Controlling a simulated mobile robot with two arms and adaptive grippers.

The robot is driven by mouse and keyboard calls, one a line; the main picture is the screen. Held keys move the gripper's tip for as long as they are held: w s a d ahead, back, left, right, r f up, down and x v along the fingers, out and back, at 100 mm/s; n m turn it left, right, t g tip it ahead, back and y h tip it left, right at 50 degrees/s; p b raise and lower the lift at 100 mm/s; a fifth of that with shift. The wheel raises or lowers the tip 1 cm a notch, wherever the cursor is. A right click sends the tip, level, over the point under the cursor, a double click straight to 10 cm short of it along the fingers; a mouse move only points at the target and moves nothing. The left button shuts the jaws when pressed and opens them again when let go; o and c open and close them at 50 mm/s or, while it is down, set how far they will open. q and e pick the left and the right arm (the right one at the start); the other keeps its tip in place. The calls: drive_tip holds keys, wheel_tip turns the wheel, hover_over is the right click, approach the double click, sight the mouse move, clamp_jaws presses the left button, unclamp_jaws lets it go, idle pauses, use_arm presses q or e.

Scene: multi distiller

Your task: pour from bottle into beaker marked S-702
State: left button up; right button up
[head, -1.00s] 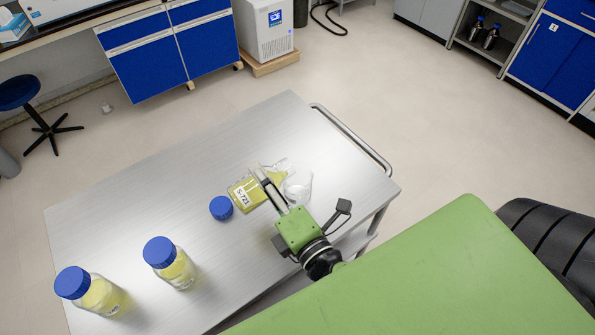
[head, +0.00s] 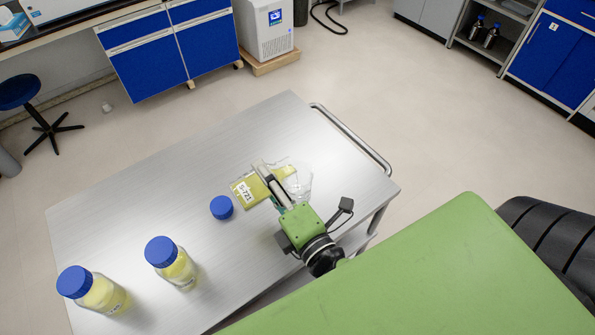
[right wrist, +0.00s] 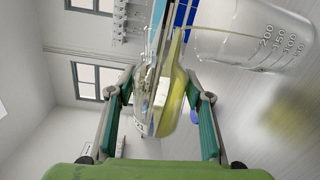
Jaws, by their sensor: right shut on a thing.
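My right gripper (head: 267,178) is shut on a clear bottle of yellow liquid (head: 244,192) labelled S-721. It holds the bottle tipped on its side, its neck towards the clear beaker (head: 306,183) at the right. Yellow liquid reaches into the neck. In the right wrist view the bottle (right wrist: 174,100) is between the two fingers (right wrist: 160,102), and the beaker (right wrist: 245,35) with its graduations is at the upper right. No S-702 mark is readable. My left gripper is not in view.
A loose blue cap (head: 221,207) lies on the steel table (head: 130,205) left of the bottle. Two blue-capped bottles of yellow liquid, one nearer the middle (head: 178,270) and one farther left (head: 103,297), stand at the front left. The table's back is clear.

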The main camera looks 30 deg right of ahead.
drive_tip(key=shift+r+m+p, duration=0.35)
drive_tip(key=shift+r+m, duration=0.1)
drive_tip(key=shift+m, duration=0.15)
idle(0.9)
drive_tip(key=shift+d+f+m, duration=0.2)
drive_tip(key=shift+d+m, duration=0.05)
drive_tip(key=shift+m, duration=0.65)
idle(2.1)
